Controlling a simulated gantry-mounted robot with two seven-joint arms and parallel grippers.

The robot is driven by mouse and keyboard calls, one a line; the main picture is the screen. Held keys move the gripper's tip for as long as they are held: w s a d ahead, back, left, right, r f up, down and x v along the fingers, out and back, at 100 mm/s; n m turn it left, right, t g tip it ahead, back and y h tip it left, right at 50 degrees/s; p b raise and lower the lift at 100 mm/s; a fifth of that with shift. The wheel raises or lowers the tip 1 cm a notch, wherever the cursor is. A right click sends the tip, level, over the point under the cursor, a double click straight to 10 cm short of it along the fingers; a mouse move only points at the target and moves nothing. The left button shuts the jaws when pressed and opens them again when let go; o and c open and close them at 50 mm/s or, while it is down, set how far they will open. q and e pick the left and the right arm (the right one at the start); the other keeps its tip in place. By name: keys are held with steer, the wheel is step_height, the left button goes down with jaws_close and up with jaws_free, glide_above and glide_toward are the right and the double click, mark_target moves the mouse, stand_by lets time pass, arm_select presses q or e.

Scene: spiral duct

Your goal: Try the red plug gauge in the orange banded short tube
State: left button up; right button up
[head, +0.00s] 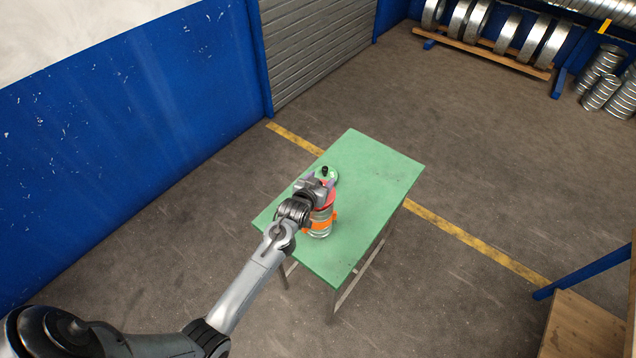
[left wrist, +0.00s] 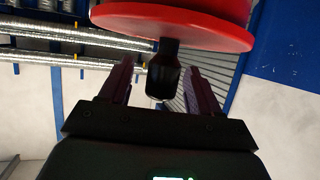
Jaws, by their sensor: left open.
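The red plug gauge (head: 331,199) shows partly behind my left gripper (head: 318,184), directly above the orange banded short tube (head: 320,230). The tube stands upright on the green table. In the left wrist view the gauge's red flange (left wrist: 175,27) and black handle (left wrist: 163,72) show. My left gripper (left wrist: 160,88) is open, with a finger on either side of the handle and gaps between. Red body shows past the flange; how far the gauge is in the tube I cannot tell. My right gripper is not in view.
A green disc with a black knob (head: 325,171) lies just behind the gripper on the green table (head: 375,170). The table's far and right parts are clear. A rack of metal rings (head: 506,33) and several ducts stand at the back; a wooden box (head: 580,330) is front right.

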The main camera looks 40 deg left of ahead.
arm_select(q)
steer(key=b+v, duration=0.1)
steer(key=v, duration=0.9)
steer(key=shift+s+r+b, duration=0.2)
steer(key=shift+s+b, duration=0.15)
steer(key=shift+b, duration=0.05)
steer(key=shift+d, duration=0.1)
steer(key=s+d+m+g+h, duration=0.1)
steer(key=s+d+g, duration=0.2)
steer(key=s, duration=0.5)
steer(key=s+d+f+m+g+h+p, duration=0.1)
steer(key=s+d+m+g, duration=0.1)
steer(key=s+d, duration=0.4)
steer(key=s+d+m+g+h+p, duration=0.1)
steer(key=s+d+g, duration=0.3)
steer(key=s, duration=0.7)
steer(key=shift+s+d+f+m+h, duration=0.15)
steer(key=shift+d+f+m+h, duration=0.25)
steer(key=shift+m+h, duration=0.25)
